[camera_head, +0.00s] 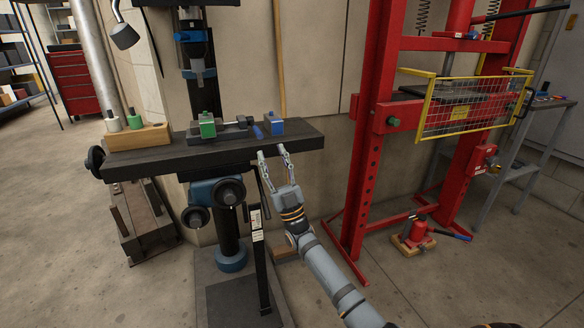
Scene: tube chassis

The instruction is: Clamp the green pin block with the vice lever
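The green pin block (207,128) stands upright at the left end of a dark low vice (232,130) on the black drill table (160,158). Whether the vice jaws touch the block is too small to tell. A short blue handle (258,132), which looks like the vice lever, sits at the vice's right end. A blue block (274,125) stands just right of it. My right gripper (272,152) is open and empty at the table's front edge, below the handle and the blue block. My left gripper is not in view.
The drill head (196,65) hangs above the green block. A red press frame (368,130) with a yellow guard stands to the right. The table's right end is clear.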

